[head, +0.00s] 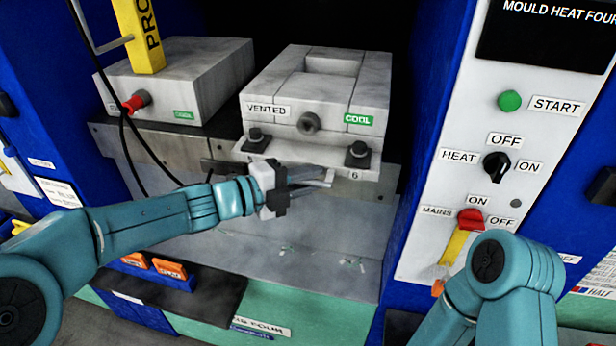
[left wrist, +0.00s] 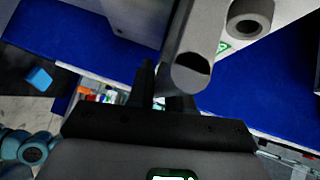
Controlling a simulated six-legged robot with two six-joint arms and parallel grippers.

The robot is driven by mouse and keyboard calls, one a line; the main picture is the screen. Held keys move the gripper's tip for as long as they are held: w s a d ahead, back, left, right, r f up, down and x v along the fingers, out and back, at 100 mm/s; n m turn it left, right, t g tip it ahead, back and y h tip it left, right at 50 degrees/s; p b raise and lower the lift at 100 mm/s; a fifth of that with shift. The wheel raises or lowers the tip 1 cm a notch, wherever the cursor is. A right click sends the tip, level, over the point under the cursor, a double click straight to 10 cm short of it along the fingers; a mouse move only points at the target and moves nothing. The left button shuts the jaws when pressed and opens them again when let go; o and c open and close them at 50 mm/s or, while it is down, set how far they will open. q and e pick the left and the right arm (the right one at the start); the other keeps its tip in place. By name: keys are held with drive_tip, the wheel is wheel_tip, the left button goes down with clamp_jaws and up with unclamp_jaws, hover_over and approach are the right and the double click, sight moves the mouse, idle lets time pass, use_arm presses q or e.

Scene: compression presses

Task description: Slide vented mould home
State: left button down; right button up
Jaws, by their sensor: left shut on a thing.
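The vented mould (head: 285,100) is a grey block with a VENTED label, a green COOL tag and a round knob on its front. It sits on a pale plate (head: 265,160) with black clamps at its front corners, at the middle press opening. My left gripper (head: 318,180) is below the plate's front edge, shut on a grey handle (head: 325,172). In the left wrist view a grey rounded bar (left wrist: 190,70) lies at the fingers, which it partly hides.
A second grey mould (head: 185,80) with a yellow PRO-marked post stands to the left. A control panel (head: 480,150) with a green START button, HEAT knob and red MAINS switch stands to the right. Black cables (head: 130,145) hang at left. Blue press walls flank the opening.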

use_arm(q)
drive_tip(key=shift+w+r, duration=0.15)
drive_tip(key=shift+r, duration=0.25)
drive_tip(key=c, duration=1.2)
unclamp_jaws()
drive_tip(key=shift+o, duration=0.2)
drive_tip(key=shift+a+f, duration=0.1)
drive_tip(key=shift+f, duration=0.15)
drive_tip(key=b+v, duration=0.2)
drive_tip(key=v, duration=1.4)
drive_tip(key=shift+s+b, duration=0.25)
drive_tip(key=shift+b, duration=0.15)
drive_tip(key=shift+a, duration=0.1)
